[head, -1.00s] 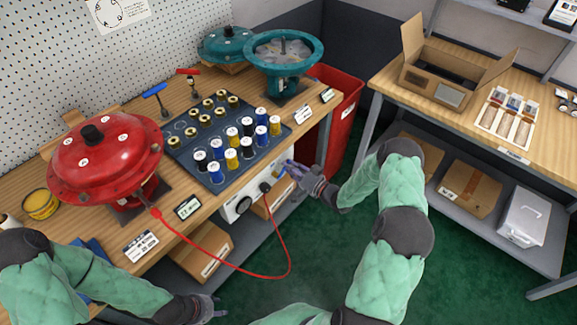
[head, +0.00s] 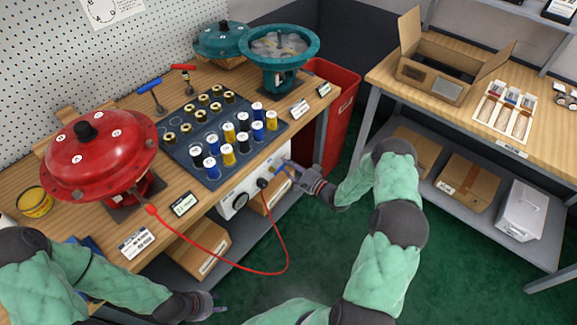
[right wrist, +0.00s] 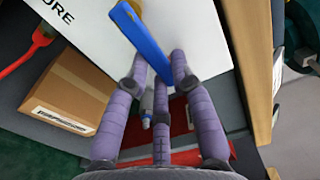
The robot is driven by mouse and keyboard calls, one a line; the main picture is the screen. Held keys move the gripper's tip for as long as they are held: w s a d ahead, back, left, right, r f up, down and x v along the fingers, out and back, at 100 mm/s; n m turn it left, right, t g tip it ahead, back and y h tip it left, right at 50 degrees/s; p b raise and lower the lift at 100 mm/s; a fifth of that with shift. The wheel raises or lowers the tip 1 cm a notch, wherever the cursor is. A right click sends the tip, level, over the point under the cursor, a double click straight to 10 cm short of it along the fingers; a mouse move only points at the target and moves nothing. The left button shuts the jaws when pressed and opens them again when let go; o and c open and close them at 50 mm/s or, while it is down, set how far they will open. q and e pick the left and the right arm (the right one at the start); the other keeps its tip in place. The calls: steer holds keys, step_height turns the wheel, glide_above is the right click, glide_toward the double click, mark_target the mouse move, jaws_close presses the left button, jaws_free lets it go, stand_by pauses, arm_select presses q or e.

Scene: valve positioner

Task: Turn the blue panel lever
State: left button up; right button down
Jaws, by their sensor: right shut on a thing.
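The blue lever (head: 284,162) is on the front of a white panel (head: 236,190) below the workbench edge. In the right wrist view the lever (right wrist: 142,37) is a flat blue bar running diagonally, its lower end between my fingers. My right gripper (head: 296,172) is at the panel; in the right wrist view this gripper (right wrist: 160,66) is shut on the lever, with purple fingers on both sides. My left gripper (head: 217,307) is low at the bottom of the head view, away from the panel. Its fingers are too small to judge.
A red cable (head: 245,272) hangs from the panel to the red actuator (head: 98,160). A tray of spools (head: 190,165) sits on the workbench. Cardboard boxes (head: 198,250) stand on the shelf below. A red bin (head: 335,115) stands behind my right gripper.

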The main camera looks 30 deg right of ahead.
stand_by(0.4)
steer(key=c, duration=1)
jaws_free()
steer(key=shift+f, duration=0.1)
steer(key=shift+c, duration=0.2)
steer(key=shift+s, duration=0.1)
steer(key=v, duration=1.2)
